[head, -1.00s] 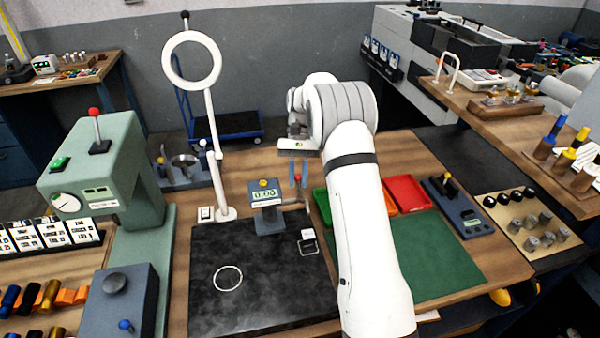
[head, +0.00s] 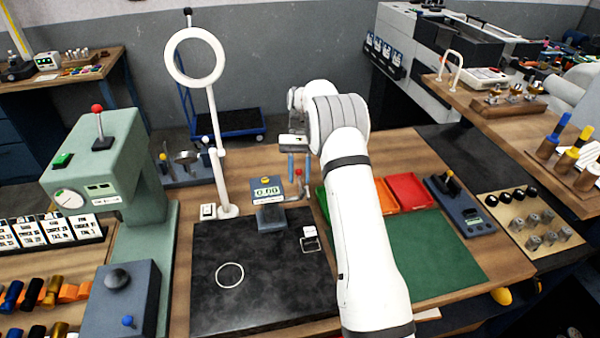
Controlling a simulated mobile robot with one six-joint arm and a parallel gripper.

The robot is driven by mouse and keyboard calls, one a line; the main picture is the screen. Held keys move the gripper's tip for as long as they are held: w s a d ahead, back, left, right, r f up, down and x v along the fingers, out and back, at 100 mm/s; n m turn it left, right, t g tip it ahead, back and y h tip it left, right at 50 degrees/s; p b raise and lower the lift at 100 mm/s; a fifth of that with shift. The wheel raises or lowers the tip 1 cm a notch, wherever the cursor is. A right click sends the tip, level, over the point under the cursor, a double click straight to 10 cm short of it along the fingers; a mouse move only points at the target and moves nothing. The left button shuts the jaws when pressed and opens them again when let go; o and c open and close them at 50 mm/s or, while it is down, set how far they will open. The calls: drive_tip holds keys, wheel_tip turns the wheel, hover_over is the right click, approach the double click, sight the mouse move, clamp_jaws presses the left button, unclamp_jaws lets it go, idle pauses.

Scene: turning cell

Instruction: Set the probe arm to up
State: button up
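The gauge (head: 269,215) is a small grey-blue block with a yellow button and a display that seems to read 0.00, standing at the back edge of the black plate. A thin grey probe arm (head: 297,198) reaches out from its right side and carries a red knob (head: 298,173). My gripper (head: 299,176) points down over the knob with its two blue fingers apart. The knob shows between the fingertips in the picture. I cannot tell whether either finger touches it. Part of the gripper is hidden behind my arm.
A white ring lamp on a pole (head: 218,160) stands close left of the gauge. Green, orange and red trays (head: 408,190) lie to the right, beside a green mat (head: 440,255). The black plate (head: 255,285) is mostly bare, with a thin ring on it.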

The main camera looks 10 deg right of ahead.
drive_tip(key=shift+o, duration=0.8)
drive_tip(key=shift+c, duration=1.4)
drive_tip(key=shift+w+d+r+t+b, duration=0.1)
drive_tip(key=shift+r+t+b, duration=0.2)
drive_tip(key=shift+t+b, duration=0.3)
drive_tip(key=shift+c, duration=0.8)
drive_tip(key=r+t+b, duration=0.2)
drive_tip(key=r+n+t+b, duration=0.1)
drive_tip(key=r+t+b, duration=0.1)
drive_tip(key=s+d+r+t+b, duration=0.1)
drive_tip(key=r+t+b, duration=0.1)
drive_tip(key=shift+r+n, duration=0.35)
drive_tip(key=shift+n, duration=0.05)
clamp_jaws()
drive_tip(key=s+r+n+t+h+b, duration=0.1)
drive_tip(key=s+r+n+t+b, duration=0.1)
drive_tip(key=s+r+t+b, duration=0.4)
drive_tip(key=shift+t, duration=0.4)
drive_tip(key=p+x, duration=0.1)
drive_tip(key=x, duration=0.3)
drive_tip(key=w+p+x, duration=0.1)
drive_tip(key=x, duration=0.4)
drive_tip(key=p+x, duration=0.1)
drive_tip(key=x, duration=0.3)
drive_tip(key=shift+w+d, duration=0.3)
drive_tip(key=shift+w, duration=0.05)
